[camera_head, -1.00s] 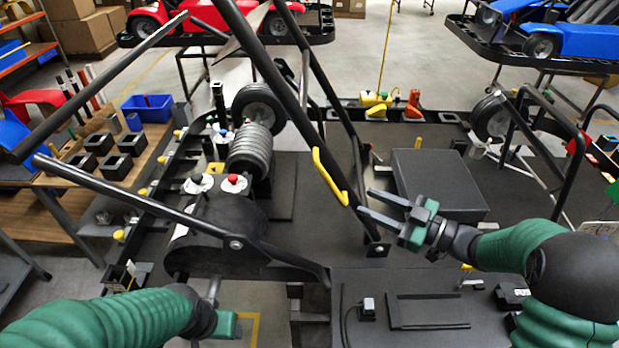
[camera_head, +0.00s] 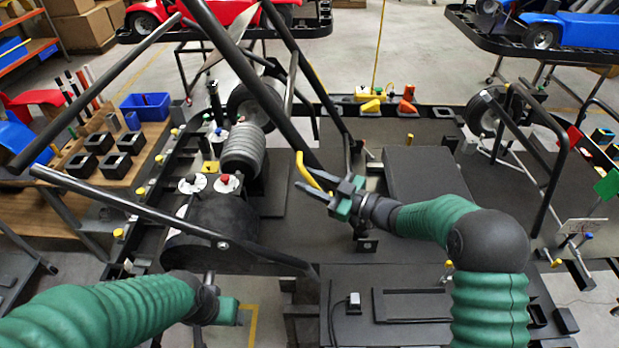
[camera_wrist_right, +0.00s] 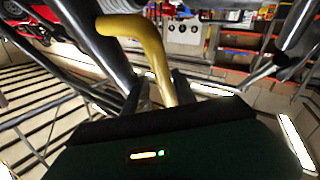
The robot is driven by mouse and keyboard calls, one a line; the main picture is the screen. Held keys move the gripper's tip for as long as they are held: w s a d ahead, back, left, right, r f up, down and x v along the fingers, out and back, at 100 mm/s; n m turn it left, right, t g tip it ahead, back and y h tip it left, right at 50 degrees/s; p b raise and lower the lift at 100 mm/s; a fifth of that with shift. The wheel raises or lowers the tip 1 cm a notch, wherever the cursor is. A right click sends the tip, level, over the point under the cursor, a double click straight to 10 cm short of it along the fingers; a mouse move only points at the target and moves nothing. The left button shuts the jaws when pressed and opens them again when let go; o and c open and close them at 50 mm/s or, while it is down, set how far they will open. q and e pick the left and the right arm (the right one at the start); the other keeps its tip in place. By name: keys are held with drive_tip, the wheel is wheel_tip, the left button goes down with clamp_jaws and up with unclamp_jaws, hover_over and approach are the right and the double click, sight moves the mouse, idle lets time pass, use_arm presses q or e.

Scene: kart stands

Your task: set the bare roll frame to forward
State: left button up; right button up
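The bare roll frame (camera_head: 255,78) is a set of black tubes leaning up and to the left over the kart stand in the head view. A bent yellow handle (camera_head: 318,177) sits on its tube. My right gripper (camera_head: 318,184) is at this handle. In the right wrist view the yellow handle (camera_wrist_right: 155,50) runs down between the two dark fingers, which look slightly apart; contact is unclear. My left gripper (camera_head: 212,290) is low at left, beside the black rounded housing; its fingers are mostly hidden.
A dark flat box (camera_head: 425,175) lies on the stand deck behind my right forearm. A grey ribbed cylinder (camera_head: 242,150) and red and white knobs (camera_head: 228,183) stand left of the frame. A second tube frame (camera_head: 548,180) rises at right. The front deck is largely clear.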

drive_tip(key=shift+d, duration=0.2)
drive_tip(key=shift+a, duration=1.2)
drive_tip(key=c, duration=0.6)
drive_tip(key=shift+a, duration=0.3)
clamp_jaws()
use_arm(q)
drive_tip(key=shift+w+a+f, duration=0.1)
drive_tip(key=shift+a+f, duration=0.1)
drive_tip(key=shift+a, duration=0.6)
use_arm(e)
drive_tip(key=shift+w+d+f, duration=0.1)
drive_tip(key=shift+d+f, duration=0.05)
drive_tip(key=shift+d, duration=0.25)
use_arm(q)
drive_tip(key=shift+a, duration=0.15)
use_arm(e)
drive_tip(key=shift+a, duration=0.1)
